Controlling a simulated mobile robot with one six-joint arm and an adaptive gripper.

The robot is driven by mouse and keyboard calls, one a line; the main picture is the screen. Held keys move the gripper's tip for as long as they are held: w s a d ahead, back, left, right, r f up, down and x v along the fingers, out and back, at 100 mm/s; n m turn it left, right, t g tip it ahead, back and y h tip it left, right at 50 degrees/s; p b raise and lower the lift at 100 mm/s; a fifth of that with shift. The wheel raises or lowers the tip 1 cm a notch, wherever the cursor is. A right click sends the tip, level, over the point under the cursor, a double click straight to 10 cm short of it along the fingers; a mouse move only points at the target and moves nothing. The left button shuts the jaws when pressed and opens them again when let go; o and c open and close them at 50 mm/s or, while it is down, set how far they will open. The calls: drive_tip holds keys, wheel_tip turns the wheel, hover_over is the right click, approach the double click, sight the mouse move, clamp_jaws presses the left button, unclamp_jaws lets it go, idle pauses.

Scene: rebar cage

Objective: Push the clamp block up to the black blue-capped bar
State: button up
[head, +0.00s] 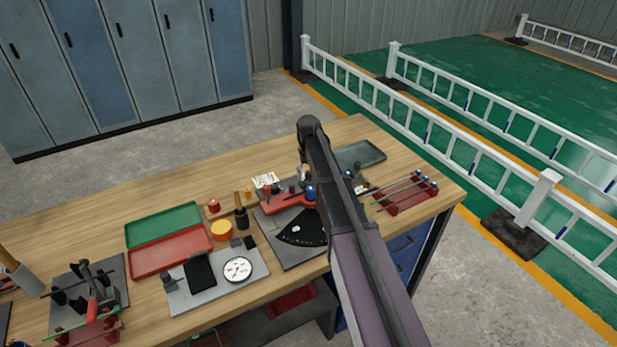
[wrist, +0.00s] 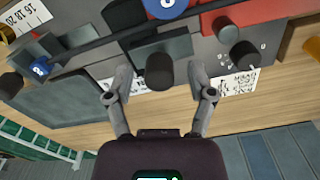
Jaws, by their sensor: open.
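In the wrist view my gripper (wrist: 160,82) is open, its two grey fingers spread to either side of a black round knob (wrist: 159,71). The knob stands in front of a dark grey block (wrist: 158,48), which looks like the clamp block. I cannot tell if the fingers touch anything. A thin black bar (wrist: 95,42) runs slantwise just beyond the block. A blue cap (wrist: 40,68) shows near its lower left end. A larger blue round top (wrist: 166,6) is cut by the upper edge. In the head view my arm hides the gripper and block.
A red part (head: 285,201) lies on a grey plate beside my arm. A grey tray (head: 360,156) is behind it, and a red rack with rods (head: 405,197) is to the right. Red (head: 170,255) and green (head: 163,225) trays and a dial (head: 238,269) stand left. The bench's back left is clear.

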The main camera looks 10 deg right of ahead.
idle(0.3)
clamp_jaws()
drive_tip(key=shift+s+d+f, duration=0.1)
drive_tip(key=shift+s+d, duration=0.2)
drive_tip(key=shift+s, duration=0.6)
unclamp_jaws()
drive_tip(key=shift+w, duration=0.2)
